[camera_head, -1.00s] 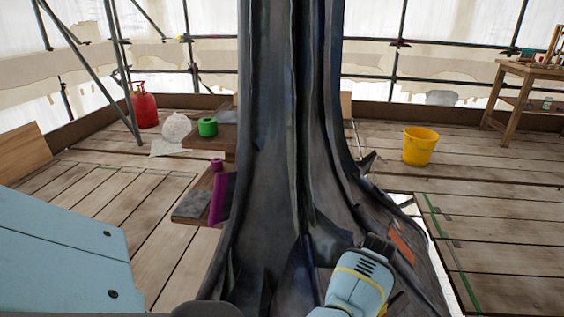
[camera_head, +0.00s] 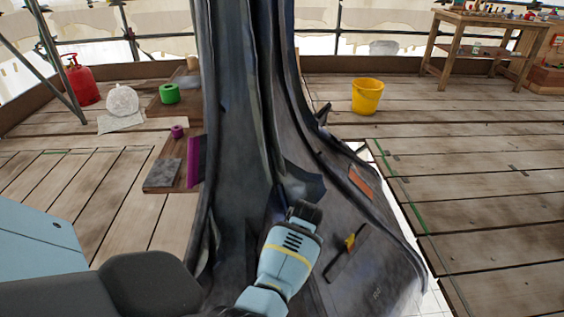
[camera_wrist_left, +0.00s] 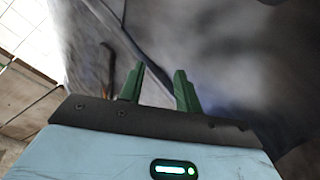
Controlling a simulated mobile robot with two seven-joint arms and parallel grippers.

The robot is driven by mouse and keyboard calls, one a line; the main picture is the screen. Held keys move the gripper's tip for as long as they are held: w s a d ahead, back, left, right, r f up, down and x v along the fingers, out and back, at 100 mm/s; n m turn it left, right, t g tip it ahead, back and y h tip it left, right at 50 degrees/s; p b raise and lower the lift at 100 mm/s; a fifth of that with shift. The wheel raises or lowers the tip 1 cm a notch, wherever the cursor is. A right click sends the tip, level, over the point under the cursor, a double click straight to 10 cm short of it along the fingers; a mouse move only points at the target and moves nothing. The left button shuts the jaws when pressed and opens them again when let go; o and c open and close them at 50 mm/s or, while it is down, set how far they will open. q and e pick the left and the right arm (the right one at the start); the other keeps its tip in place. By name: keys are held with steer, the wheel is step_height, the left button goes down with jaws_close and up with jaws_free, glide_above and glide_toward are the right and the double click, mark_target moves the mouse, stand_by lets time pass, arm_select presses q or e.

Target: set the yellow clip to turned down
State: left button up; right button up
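The yellow clip (camera_head: 350,242) is a small yellow piece on a short dark bar, on the dark sloping sheet at the foot of the spire (camera_head: 238,150). It is too small to tell which way it is turned. My left gripper (camera_wrist_left: 160,85) shows in the left wrist view, its two green fingers apart with nothing between them. A blurred grey surface lies beyond the fingertips. The clip is not recognisable in that view. I see no right gripper fingers.
A yellow bucket (camera_head: 367,96) and workbench (camera_head: 480,28) stand beyond. The plank floor at right is mostly clear.

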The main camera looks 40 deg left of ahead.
arm_select(q)
steer(key=s+f+t+y+b, duration=0.1)
steer(key=s+f+b, duration=0.2)
steer(key=s+f, duration=0.2)
steer(key=shift+s+f+m+y, duration=0.3)
steer(key=shift+s+f+m, duration=0.1)
steer(key=shift+s, duration=0.15)
steer(key=shift+r, duration=0.1)
